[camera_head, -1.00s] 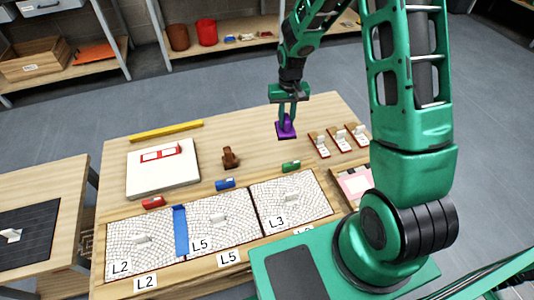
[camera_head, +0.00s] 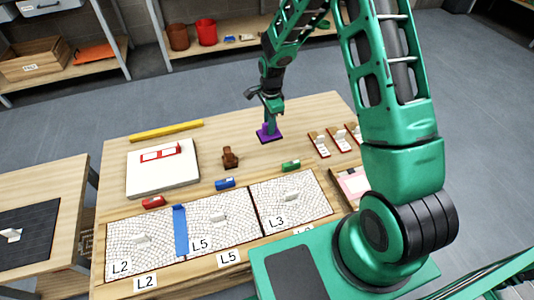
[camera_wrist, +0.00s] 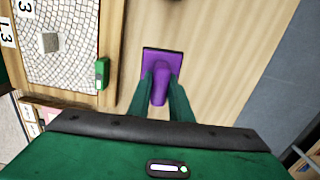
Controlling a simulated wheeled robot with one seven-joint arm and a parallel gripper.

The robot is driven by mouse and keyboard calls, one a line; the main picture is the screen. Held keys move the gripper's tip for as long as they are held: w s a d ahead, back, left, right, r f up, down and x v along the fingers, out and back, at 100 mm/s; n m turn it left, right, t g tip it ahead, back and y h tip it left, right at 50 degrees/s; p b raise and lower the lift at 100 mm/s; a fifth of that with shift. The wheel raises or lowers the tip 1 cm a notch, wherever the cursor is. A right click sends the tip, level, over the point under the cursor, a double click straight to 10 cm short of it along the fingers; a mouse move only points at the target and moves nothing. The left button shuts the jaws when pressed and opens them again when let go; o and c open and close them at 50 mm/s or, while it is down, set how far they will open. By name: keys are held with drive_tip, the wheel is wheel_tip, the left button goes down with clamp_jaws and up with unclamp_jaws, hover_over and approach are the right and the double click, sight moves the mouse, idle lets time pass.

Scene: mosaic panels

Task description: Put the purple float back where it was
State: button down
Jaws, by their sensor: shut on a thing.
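The purple float (camera_head: 268,135) is a flat purple plate with an upright purple handle. It is at the back of the wooden table, right of the brown float (camera_head: 230,157). My gripper (camera_head: 271,113) is shut on its handle from above. In the wrist view the purple float (camera_wrist: 161,65) shows between the two green fingers (camera_wrist: 163,88), with its plate over the bare wood. The plate looks level and at or very near the table top; I cannot tell whether it touches.
Mosaic panels (camera_head: 219,222) line the table's front, with red, blue and green blocks (camera_head: 290,166) behind them. A white board (camera_head: 163,175) and a yellow bar (camera_head: 166,130) are at left. Small labelled holders (camera_head: 319,145) stand at right. Wood around the purple float is clear.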

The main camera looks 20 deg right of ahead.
drive_tip(key=shift+a+f+m, duration=0.15)
drive_tip(key=shift+f+m, duration=0.25)
drive_tip(key=shift+w+f, duration=0.1)
drive_tip(key=shift+f, duration=4.6)
drive_tip(key=c, duration=1.6)
unclamp_jaws()
drive_tip(key=shift+f, duration=0.1)
